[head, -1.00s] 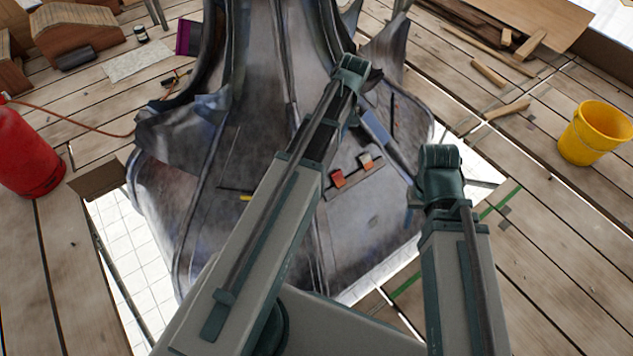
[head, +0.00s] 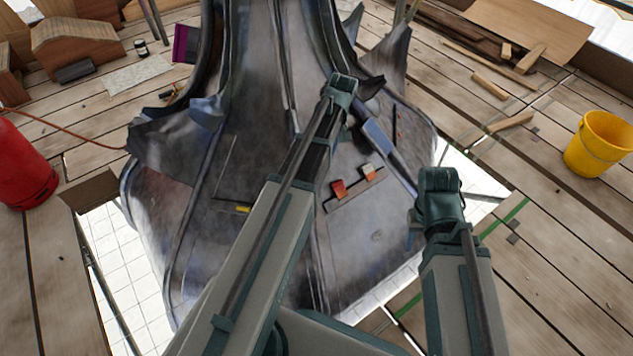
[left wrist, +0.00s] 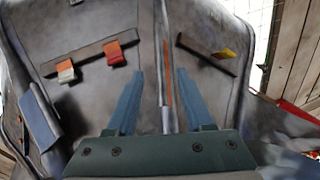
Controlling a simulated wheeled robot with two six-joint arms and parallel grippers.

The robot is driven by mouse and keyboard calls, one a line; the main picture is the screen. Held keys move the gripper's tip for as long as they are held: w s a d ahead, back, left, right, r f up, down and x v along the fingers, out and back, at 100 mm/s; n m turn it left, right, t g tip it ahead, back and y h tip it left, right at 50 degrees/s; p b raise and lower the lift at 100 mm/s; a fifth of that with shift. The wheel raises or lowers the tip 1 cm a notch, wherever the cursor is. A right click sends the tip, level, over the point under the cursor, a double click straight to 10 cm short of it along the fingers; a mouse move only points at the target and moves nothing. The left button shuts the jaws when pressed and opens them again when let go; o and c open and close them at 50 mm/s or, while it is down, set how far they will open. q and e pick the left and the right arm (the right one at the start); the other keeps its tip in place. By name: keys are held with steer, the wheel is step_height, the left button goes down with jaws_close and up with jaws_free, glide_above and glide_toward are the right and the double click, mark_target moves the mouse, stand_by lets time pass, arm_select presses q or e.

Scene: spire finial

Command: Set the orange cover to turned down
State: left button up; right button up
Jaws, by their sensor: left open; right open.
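The cover that looks orange-red (head: 339,188) sits on a dark slanted rail on the grey metal finial, beside a whitish cover (head: 368,171). In the left wrist view the orange-red cover (left wrist: 116,54) stands out from its rail left of the fingers, with the whitish cover (left wrist: 66,72) farther left. My left gripper (left wrist: 156,85) is open and empty, its blue fingers either side of a seam. In the head view my own arm hides it. My right gripper (head: 411,230) is partly hidden below its wrist, right of the covers and apart from them.
A yellow tab (head: 243,209) sits on another rail; it also shows in the left wrist view (left wrist: 223,54). A red cylinder (head: 22,165) stands left and a yellow bucket (head: 598,145) right on the plank deck. Open gaps in the deck surround the finial.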

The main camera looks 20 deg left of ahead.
arm_select(q)
steer(key=b+x, duration=0.8)
steer(key=x, duration=0.1)
steer(key=shift+f, duration=0.35)
steer(key=shift+r, duration=0.1)
jaws_close()
stand_by(0.9)
